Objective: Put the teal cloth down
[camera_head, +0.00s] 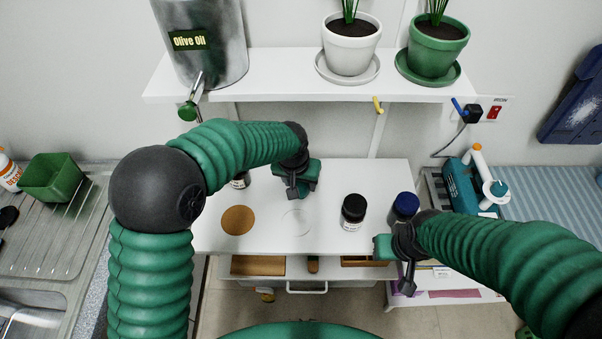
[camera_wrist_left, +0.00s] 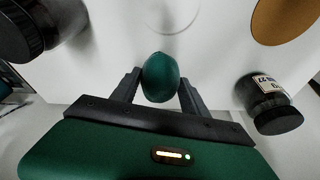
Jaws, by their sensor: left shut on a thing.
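My left gripper (camera_head: 300,188) is over the back middle of the white table. In the left wrist view its two fingers (camera_wrist_left: 160,88) are shut on a dark teal rounded thing (camera_wrist_left: 160,76), which I take to be the teal cloth, bunched up. Whether it touches the table I cannot tell.
On the white table (camera_head: 330,176) are a round cork mat (camera_head: 238,220), a faint clear ring (camera_head: 297,222), a black-capped jar (camera_head: 353,212), a blue-capped jar (camera_head: 404,205) and another jar (camera_head: 240,180) partly behind my left arm. A shelf (camera_head: 290,90) with plants overhangs behind.

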